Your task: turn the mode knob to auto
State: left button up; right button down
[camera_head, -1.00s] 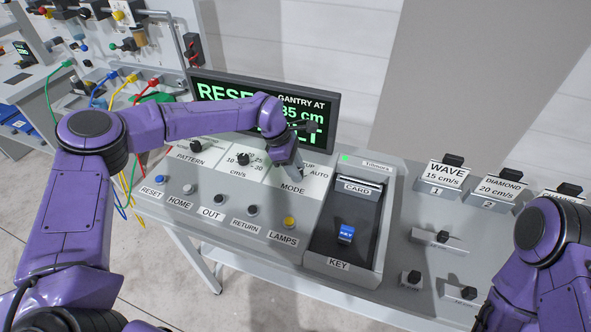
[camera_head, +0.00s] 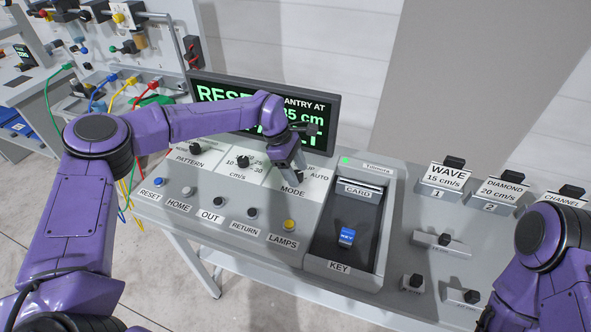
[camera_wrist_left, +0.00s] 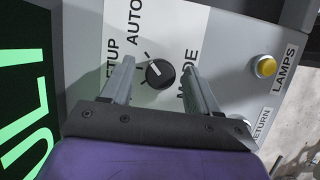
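The mode knob (camera_wrist_left: 160,74) is a small round black knob with a white pointer mark. In the left wrist view it lies between the fingers of my left gripper (camera_wrist_left: 158,68), with a gap on both sides. The mark points left and slightly up, closer to the SETUP label (camera_wrist_left: 113,65) than to the AUTO label (camera_wrist_left: 135,20). In the head view my left gripper (camera_head: 298,172) points down over the panel above the MODE label (camera_head: 292,191) and hides most of the knob. My right arm shows at the right edge; its gripper is out of frame.
A display (camera_head: 328,108) stands behind the panel, partly covered by my left arm. A yellow LAMPS button (camera_head: 289,225) and other buttons line the front. A card tray (camera_head: 323,228) is to the right. Pattern and speed knobs are to the left.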

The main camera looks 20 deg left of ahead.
pick_arm(q)
jog(key=shift+a+r, duration=0.1)
jog(key=shift+r, duration=0.15)
jog(key=b+v, duration=0.3)
jog(key=v, duration=0.7)
jog(key=shift+a, duration=0.1)
